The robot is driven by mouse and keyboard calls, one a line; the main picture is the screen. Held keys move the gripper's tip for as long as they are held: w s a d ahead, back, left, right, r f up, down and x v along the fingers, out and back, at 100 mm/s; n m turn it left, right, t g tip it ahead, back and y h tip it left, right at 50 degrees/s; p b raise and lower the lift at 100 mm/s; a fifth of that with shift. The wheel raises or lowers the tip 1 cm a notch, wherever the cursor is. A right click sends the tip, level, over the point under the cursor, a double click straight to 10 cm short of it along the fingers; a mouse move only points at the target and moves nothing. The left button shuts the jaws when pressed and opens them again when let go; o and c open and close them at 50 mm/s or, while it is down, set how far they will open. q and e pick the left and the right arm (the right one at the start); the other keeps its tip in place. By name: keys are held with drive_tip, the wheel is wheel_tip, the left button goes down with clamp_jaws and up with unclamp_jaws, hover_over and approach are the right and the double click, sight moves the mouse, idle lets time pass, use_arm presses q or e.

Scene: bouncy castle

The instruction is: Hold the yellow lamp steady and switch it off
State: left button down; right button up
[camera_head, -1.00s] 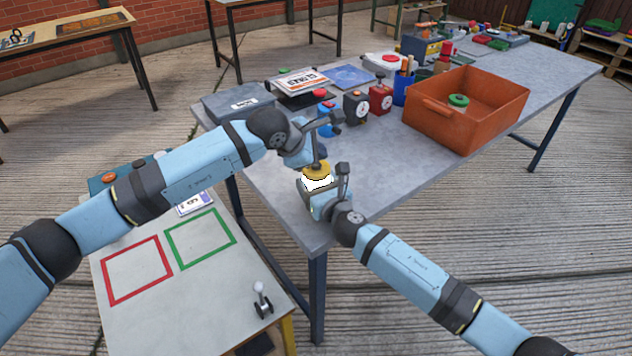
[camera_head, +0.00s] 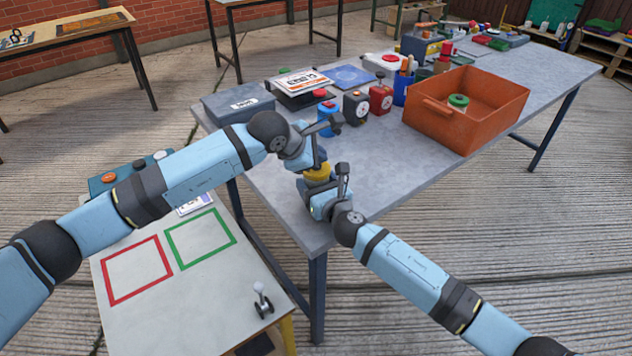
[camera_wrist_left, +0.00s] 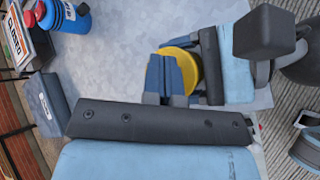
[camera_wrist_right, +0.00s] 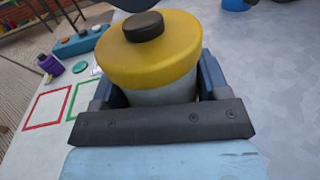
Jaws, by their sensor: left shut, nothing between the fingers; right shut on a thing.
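The yellow lamp (camera_head: 317,175) stands upright at the near left corner of the grey table. In the right wrist view the lamp (camera_wrist_right: 150,55) shows a yellow top with a dark button (camera_wrist_right: 143,26) and a pale, unlit body. My right gripper (camera_head: 322,196) is shut on the lamp's body, one finger on each side. My left gripper (camera_head: 317,160) is shut and empty, pointing down just over the lamp's top. In the left wrist view the lamp's yellow rim (camera_wrist_left: 184,68) is partly hidden by the grippers. I cannot tell whether the left fingertips touch the button.
An orange crate (camera_head: 470,135) holding a green ring stands to the right. A blue bottle (camera_head: 327,122), a dark box (camera_head: 355,107) and a grey box (camera_head: 237,103) stand behind. A low white table (camera_head: 130,262) with red and green outlines is at the left. The grey tabletop's middle is clear.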

use_arm(q)
drive_tip(key=shift+r, duration=0.45)
drive_tip(key=shift+r, duration=3)
use_arm(e)
drive_tip(key=o, duration=1.2)
